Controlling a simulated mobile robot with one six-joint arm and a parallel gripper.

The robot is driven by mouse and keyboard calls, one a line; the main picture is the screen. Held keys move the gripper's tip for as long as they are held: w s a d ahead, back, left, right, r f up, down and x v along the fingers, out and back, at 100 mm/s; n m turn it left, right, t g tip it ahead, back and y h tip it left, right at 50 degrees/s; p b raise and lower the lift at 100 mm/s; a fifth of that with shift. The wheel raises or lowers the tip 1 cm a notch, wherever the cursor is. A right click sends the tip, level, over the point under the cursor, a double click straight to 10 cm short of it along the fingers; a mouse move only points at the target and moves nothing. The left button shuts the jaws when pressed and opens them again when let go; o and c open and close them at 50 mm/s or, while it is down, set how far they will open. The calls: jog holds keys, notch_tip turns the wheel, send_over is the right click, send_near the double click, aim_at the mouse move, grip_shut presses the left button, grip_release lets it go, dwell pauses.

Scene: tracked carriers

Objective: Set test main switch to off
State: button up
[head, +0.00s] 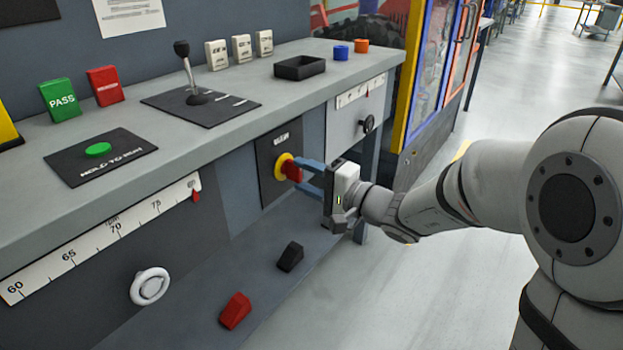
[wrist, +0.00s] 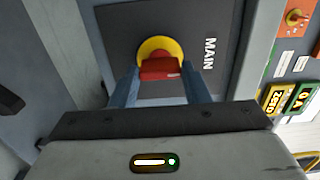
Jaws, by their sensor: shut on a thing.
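The main switch is a red knob (head: 292,172) on a yellow disc (head: 281,162), set on a dark panel (head: 267,185) on the bench's front. In the wrist view the red knob (wrist: 160,68) lies in front of the yellow disc (wrist: 153,47), with the word MAIN beside it on the panel (wrist: 215,20). My gripper (head: 301,177) reaches the knob from the right, with its blue fingers on either side of it. In the wrist view my gripper (wrist: 160,80) is shut on the red knob. The knob's setting marks cannot be read.
A lever (head: 187,68) on a dark plate and a black tray (head: 299,67) stand on the bench top above. A drawer-like box with a black knob (head: 367,123) is right of the panel. Red (head: 235,310) and black (head: 290,256) wedges lie below.

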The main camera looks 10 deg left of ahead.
jog(key=shift+s+a+f, duration=0.1)
jog(key=shift+s+f, duration=0.05)
jog(key=o, duration=0.7)
jog(key=shift+o, duration=1.4)
jog(key=p+v, duration=0.2)
jog(key=v, duration=0.6)
